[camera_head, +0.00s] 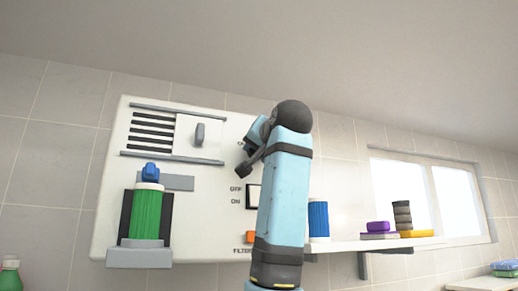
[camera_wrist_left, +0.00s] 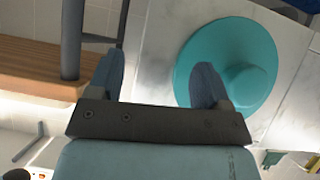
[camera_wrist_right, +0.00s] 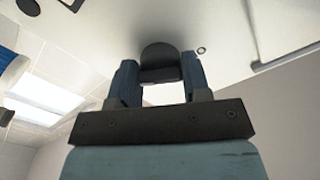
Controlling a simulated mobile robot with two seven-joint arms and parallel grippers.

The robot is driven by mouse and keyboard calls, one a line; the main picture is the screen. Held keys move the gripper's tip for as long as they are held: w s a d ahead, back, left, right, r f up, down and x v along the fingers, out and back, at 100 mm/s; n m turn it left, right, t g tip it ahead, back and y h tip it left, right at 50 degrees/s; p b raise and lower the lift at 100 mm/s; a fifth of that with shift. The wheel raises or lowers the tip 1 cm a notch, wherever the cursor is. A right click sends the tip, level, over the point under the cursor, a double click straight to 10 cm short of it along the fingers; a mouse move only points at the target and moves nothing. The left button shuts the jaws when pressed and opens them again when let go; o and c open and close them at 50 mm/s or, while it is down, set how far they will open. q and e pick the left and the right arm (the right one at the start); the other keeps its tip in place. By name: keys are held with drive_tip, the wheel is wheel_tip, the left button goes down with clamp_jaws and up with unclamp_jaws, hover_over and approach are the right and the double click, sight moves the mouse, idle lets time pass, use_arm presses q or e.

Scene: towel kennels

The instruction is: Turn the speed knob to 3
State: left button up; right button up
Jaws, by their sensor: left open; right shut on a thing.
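The white control panel (camera_head: 225,205) is on the tiled wall in the head view. My right gripper (camera_head: 244,166) is at its upper right part, and my right arm covers much of that area. In the right wrist view, my right gripper (camera_wrist_right: 156,82) is shut on a dark round knob (camera_wrist_right: 160,55), with one finger on each side. The knob's setting and its numbers cannot be read. My left gripper (camera_wrist_left: 158,82) is open and empty in the left wrist view, and is outside the head view.
The panel has a vent with a sliding cover (camera_head: 200,137), a rocker switch (camera_head: 253,197) marked OFF and ON, and a green canister (camera_head: 146,215). A shelf (camera_head: 350,245) at right holds a blue roll (camera_head: 318,218) and sponges.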

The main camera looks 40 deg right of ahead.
idle(0.4)
drive_tip(key=o, duration=0.9)
drive_tip(key=shift+s, duration=0.1)
drive_tip(key=b+v, duration=0.2)
drive_tip(key=v, duration=1.1)
drive_tip(key=shift+s, duration=0.35)
drive_tip(key=shift+f, duration=0.15)
